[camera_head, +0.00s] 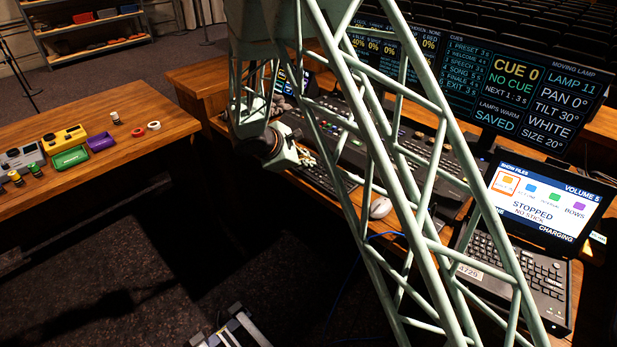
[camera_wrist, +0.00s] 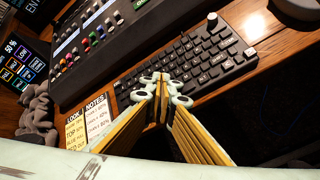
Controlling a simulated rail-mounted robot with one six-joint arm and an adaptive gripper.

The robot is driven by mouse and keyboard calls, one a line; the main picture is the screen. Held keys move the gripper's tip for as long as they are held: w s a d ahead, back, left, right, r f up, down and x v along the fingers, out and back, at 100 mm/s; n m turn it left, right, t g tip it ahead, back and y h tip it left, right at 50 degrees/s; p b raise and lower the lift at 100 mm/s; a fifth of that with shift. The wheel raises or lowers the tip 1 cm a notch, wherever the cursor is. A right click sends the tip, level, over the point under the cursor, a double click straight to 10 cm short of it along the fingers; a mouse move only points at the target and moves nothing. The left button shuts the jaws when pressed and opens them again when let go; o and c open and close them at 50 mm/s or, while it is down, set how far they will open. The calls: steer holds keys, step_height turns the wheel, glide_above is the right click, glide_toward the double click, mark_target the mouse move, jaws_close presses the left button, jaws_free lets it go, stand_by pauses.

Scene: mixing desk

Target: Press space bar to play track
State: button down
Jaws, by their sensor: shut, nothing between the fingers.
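My gripper (camera_wrist: 163,90) is shut and empty. In the wrist view its fingertips are over the front edge of a black desk keyboard (camera_wrist: 213,46); I cannot tell whether they touch it, and they hide some front-row keys. The space bar is not clearly made out there. In the head view my gripper (camera_head: 306,157) is beside this keyboard (camera_head: 325,175), partly behind my arm's lattice. An open laptop (camera_head: 545,215) stands at the right, its screen reading "STOPPED", "NO STICK" and "VOLUME 5". Its own keyboard (camera_head: 525,268) is partly covered by my arm.
A mixing console (camera_wrist: 90,45) lies behind the desk keyboard. A grey figurine (camera_wrist: 38,115) and a notes card (camera_wrist: 88,122) are at the left of the wrist view. A white mouse (camera_head: 380,207) and cue monitors (camera_head: 520,85) are on the desk. A wooden table (camera_head: 85,125) stands left.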

mark_target(308, 175)
steer(key=shift+f+b, duration=0.5)
steer(key=shift+f, duration=0.25)
steer(key=shift+f+b, duration=0.75)
steer(key=shift+b, duration=0.35)
stand_by(2.2)
steer(key=shift+r, duration=0.15)
stand_by(0.4)
steer(key=shift+r, duration=0.6)
steer(key=shift+r+p, duration=1.2)
steer(key=shift+r, duration=1.3)
